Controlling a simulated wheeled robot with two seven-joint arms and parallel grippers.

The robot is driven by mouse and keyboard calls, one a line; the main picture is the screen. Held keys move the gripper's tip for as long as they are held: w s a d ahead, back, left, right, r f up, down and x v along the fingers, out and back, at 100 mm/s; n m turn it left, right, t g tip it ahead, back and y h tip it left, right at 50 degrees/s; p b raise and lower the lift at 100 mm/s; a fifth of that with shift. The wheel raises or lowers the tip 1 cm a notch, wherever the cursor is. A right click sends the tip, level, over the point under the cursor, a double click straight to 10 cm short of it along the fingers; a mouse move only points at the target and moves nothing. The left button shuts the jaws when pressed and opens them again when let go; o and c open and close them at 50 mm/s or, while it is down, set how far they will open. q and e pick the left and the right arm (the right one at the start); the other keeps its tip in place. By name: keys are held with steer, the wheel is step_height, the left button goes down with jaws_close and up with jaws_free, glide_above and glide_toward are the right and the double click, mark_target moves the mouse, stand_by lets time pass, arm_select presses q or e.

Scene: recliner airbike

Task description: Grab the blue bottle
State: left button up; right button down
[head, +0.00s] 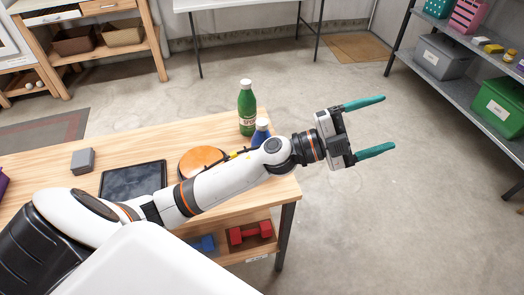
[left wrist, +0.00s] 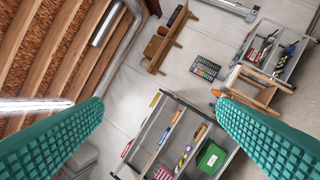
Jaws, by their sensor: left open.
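The blue bottle (head: 261,131) stands on the wooden table near its right end. My left arm hides its lower part in the head view. My left gripper (head: 370,126) is open and empty, with its two teal fingers spread to the right, past the table's right end and well beyond the bottle. In the left wrist view the gripper fingers (left wrist: 160,130) are spread apart with nothing between them, and the bottle does not show there. My right gripper is not in view.
A green bottle (head: 247,108) stands just behind the blue one. An orange-topped round object (head: 202,159), a dark tablet (head: 134,180) and a grey box (head: 83,161) lie on the wooden table (head: 50,160). Dumbbells (head: 250,233) sit below. Shelves (head: 455,85) stand at right; the floor between is clear.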

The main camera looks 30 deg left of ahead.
arm_select(q)
steer(key=s+d+m+g+h, duration=0.1)
steer(key=d+m+g+h, duration=0.1)
steer(key=m+g, duration=0.5)
steer(key=m+g+y, duration=0.2)
steer(key=g+y, duration=0.5)
steer(key=y, duration=1.2)
glide_toward(262, 134)
steer(key=shift+w+a+f, duration=0.15)
steer(key=shift+w+a, duration=0.35)
steer(key=shift+w, duration=0.25)
steer(key=f+p, duration=0.1)
steer(key=f, duration=0.2)
steer(key=f+p, duration=0.1)
steer(key=f, duration=0.1)
steer(key=shift+a+f, duration=0.2)
steer(key=shift+f, duration=0.2)
steer(key=f+p, duration=0.1)
steer(key=f, duration=0.1)
steer(key=f+p, duration=0.1)
steer(key=f, duration=0.1)
steer(key=shift+w+d+f+p, duration=0.15)
steer(key=shift+w+f+p, duration=0.1)
steer(key=shift+f+p, duration=0.1)
steer(key=shift+f, duration=0.6)
steer(key=shift+r, duration=0.1)
jaws_close()
